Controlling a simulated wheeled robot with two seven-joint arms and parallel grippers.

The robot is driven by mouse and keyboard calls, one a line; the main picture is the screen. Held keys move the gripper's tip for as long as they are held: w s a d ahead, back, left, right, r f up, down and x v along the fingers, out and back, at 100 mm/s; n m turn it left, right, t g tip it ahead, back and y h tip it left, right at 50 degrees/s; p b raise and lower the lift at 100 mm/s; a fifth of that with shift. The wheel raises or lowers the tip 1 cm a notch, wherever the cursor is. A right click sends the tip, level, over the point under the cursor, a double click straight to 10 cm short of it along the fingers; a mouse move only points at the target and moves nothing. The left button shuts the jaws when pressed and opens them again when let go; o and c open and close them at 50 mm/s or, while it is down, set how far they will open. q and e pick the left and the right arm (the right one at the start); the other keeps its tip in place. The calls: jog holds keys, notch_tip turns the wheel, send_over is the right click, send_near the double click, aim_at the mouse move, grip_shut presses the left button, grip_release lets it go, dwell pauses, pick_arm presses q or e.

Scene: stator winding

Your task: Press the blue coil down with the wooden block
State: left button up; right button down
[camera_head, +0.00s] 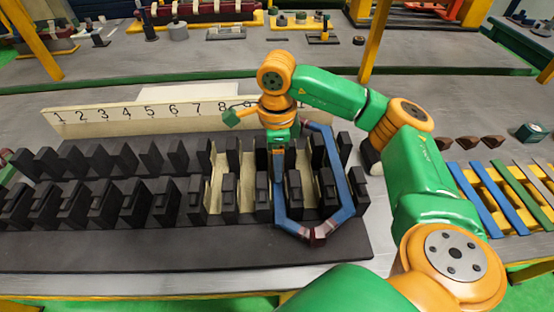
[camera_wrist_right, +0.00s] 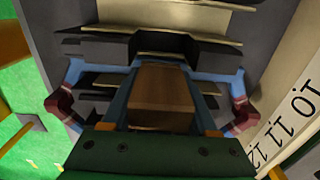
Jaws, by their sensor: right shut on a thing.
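The blue coil (camera_head: 343,185), with red-brown taped ends, lies in the slots of the dark stator (camera_head: 120,262) near its right end. The coil also shows in the right wrist view (camera_wrist_right: 238,85), passing on both sides of my gripper. My right gripper (camera_head: 279,170) points down over the coil's left leg. It is shut on the brown wooden block (camera_wrist_right: 162,95), which shows between its fingers in the wrist view. The block is hidden in the head view. I cannot tell whether it touches the coil. My left gripper is not in view.
A numbered strip (camera_head: 140,115) stands behind the rows of dark stator teeth. Cream liners (camera_head: 216,180) sit in some slots.

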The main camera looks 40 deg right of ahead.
notch_tip(320, 180, up, 12)
jog(key=p, duration=0.9)
jog(key=shift+f, duration=0.3)
